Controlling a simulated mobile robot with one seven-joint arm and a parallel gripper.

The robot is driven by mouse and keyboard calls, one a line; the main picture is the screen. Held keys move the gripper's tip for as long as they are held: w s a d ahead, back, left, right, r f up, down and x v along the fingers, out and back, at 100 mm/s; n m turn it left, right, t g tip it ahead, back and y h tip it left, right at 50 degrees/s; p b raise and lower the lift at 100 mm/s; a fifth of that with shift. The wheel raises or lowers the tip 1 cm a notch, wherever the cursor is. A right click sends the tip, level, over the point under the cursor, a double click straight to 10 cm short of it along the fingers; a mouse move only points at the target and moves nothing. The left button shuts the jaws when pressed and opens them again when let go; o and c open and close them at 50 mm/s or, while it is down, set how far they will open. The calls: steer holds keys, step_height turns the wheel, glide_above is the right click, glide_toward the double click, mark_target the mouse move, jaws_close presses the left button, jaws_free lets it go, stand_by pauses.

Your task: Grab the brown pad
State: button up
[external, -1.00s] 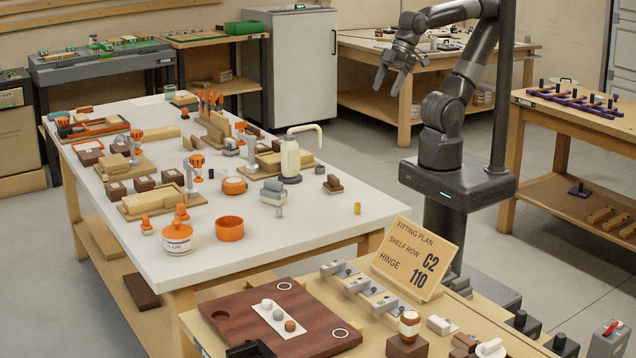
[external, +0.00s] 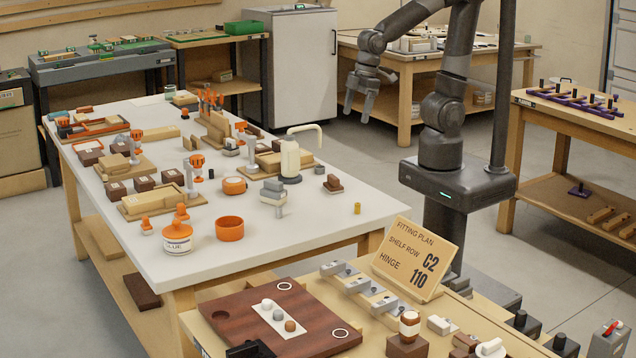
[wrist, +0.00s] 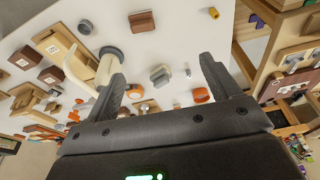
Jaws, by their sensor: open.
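A small brown block (external: 332,184), which looks like the brown pad, lies near the right edge of the white table in the external view. It also shows at the top of the wrist view (wrist: 141,21), beyond my fingertips and apart from them. A similar grey block (external: 273,190) sits to its left, and in the wrist view it appears between my fingers (wrist: 160,76). My gripper (external: 357,112) is open and empty, fingers pointing down, high above the table's far right side. Nothing touches the fingers.
A cream bottle with a long spout (external: 290,162) stands close by the brown block. A small yellow cylinder (external: 357,208) is near the table's right edge. An orange ring-shaped bowl (external: 229,229) and a glue jar (external: 177,238) stand nearer the front. Bare white tabletop (external: 310,225) lies between.

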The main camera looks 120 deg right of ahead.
mark_target(333, 176)
steer(key=shift+w+d+f+m+g, duration=0.15)
steer(key=shift+w+d+f+g, duration=0.5)
steer(key=shift+f, duration=3.05)
steer(key=shift+w+d+f+m+g, duration=0.25)
steer(key=shift+w+d+f, duration=0.75)
steer(key=shift+f, duration=2.7)
steer(key=shift+w+d+f+m+g, duration=0.1)
steer(key=shift+w+d+f+g, duration=0.6)
steer(key=shift+f, duration=3)
steer(key=shift+d, duration=0.2)
steer(key=shift+c, duration=0.2)
steer(key=c, duration=1)
steer(key=shift+c, duration=0.2)
steer(key=shift+r, duration=0.2)
